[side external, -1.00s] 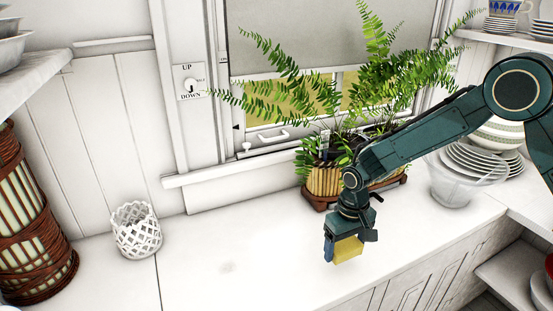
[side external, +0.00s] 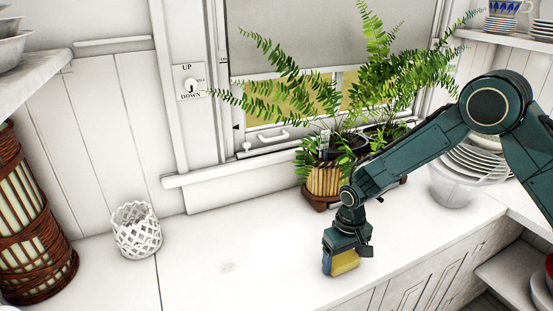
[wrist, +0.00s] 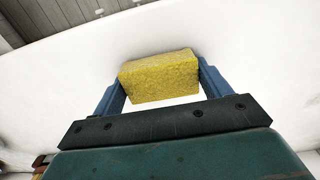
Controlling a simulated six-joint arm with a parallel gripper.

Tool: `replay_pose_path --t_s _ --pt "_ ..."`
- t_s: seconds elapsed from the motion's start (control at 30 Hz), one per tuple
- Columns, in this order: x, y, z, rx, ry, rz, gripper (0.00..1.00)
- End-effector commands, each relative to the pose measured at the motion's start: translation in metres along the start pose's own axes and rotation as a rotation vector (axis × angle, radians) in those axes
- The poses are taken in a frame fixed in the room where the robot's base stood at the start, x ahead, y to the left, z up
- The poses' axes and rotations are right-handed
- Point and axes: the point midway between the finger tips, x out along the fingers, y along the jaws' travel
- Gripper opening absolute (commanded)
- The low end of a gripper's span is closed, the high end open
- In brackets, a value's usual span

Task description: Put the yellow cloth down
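The yellow cloth (side external: 346,263) looks like a thick, sponge-like block. It is low over the white counter near its front edge. I cannot tell whether it touches the counter. My gripper (side external: 341,262) points down at it from above. In the wrist view, the cloth (wrist: 160,77) sits between the two blue fingers of my gripper (wrist: 162,82), with one finger against each side. The gripper is shut on it. The cloth's underside is hidden.
The white counter (side external: 235,280) is clear to the left of my gripper. A fern in a bamboo planter (side external: 323,181) stands behind it. A white lattice cup (side external: 136,230) is at the left, and a glass bowl (side external: 452,187) stands at the right near stacked plates.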

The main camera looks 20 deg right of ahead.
Motion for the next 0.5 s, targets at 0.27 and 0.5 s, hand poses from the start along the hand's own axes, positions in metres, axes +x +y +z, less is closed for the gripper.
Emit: replay_pose_path --t_s 0.27,0.5 --pt "-0.0001 0.0 -0.0001 0.0 0.0 0.0 0.98" --pt "-0.0022 0.0 -0.0001 0.0 0.0 0.0 0.98"
